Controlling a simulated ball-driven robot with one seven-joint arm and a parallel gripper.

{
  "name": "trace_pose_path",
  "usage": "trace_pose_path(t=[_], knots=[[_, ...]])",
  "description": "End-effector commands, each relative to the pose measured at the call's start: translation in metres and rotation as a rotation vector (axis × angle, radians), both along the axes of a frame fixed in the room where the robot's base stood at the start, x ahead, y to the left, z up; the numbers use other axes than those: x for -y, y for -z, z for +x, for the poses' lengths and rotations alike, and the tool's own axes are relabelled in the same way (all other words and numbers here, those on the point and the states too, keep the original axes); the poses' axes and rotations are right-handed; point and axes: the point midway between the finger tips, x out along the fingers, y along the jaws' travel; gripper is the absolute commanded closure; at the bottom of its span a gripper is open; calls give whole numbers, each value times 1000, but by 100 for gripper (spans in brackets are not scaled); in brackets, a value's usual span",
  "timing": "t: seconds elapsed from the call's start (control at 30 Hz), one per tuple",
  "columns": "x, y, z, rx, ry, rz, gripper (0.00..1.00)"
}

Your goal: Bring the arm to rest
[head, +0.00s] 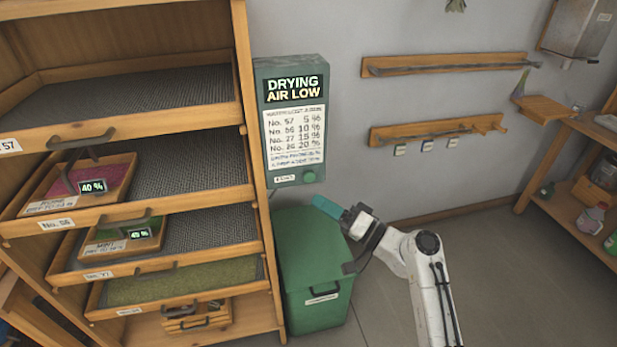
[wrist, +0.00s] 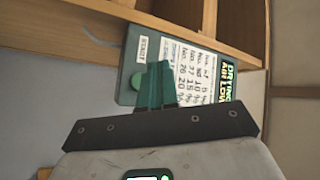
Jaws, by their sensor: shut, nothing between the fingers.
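My gripper (head: 328,208) has teal fingers and is held out in front of the wall panel, above the green bin, in the head view. The fingers are shut with nothing between them. In the wrist view the shut fingers (wrist: 156,84) point toward the drying panel (wrist: 190,75) and cover part of it. My white arm (head: 428,270) reaches up from the bottom of the head view. The drying panel (head: 293,150) reads "DRYING AIR LOW" and has a green button (head: 309,177) at its lower right.
A wooden rack (head: 245,110) with mesh drawers stands at left, some pulled out and holding trays. The green lidded bin (head: 312,275) stands below my gripper. Wooden wall rails (head: 440,65) and a shelf (head: 570,190) are at right. The floor (head: 500,270) between is clear.

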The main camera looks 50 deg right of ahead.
Motion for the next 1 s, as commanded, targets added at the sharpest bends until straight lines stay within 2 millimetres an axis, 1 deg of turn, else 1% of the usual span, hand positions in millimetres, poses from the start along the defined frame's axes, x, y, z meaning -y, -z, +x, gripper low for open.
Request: trace_pose_path(t=[0.3, 0.37, 0.47, 0.57, 0.6, 0.67, 0.7, 0.77, 0.8, 0.87, 0.9, 0.97, 1.0], knots=[[0, 0, 0, 0, 0, 0, 100], [-4, 3, 1, -11, -9, -6, 100], [-27, 19, 1, -75, -59, -49, 100], [-68, 52, -4, -209, -154, -140, 100], [-87, 68, -9, -278, -201, -188, 100], [-113, 94, -22, -390, -272, -266, 100], [-128, 110, -32, -467, -317, -317, 100], [-147, 132, -51, -581, -378, -396, 100], [-157, 145, -65, -657, -414, -449, 100], [-167, 163, -88, -772, -462, -529, 100], [-172, 173, -104, -850, -490, -582, 100], [-175, 185, -130, -964, -521, -664, 100], [-175, 190, -147, -1040, -536, -718, 100]])
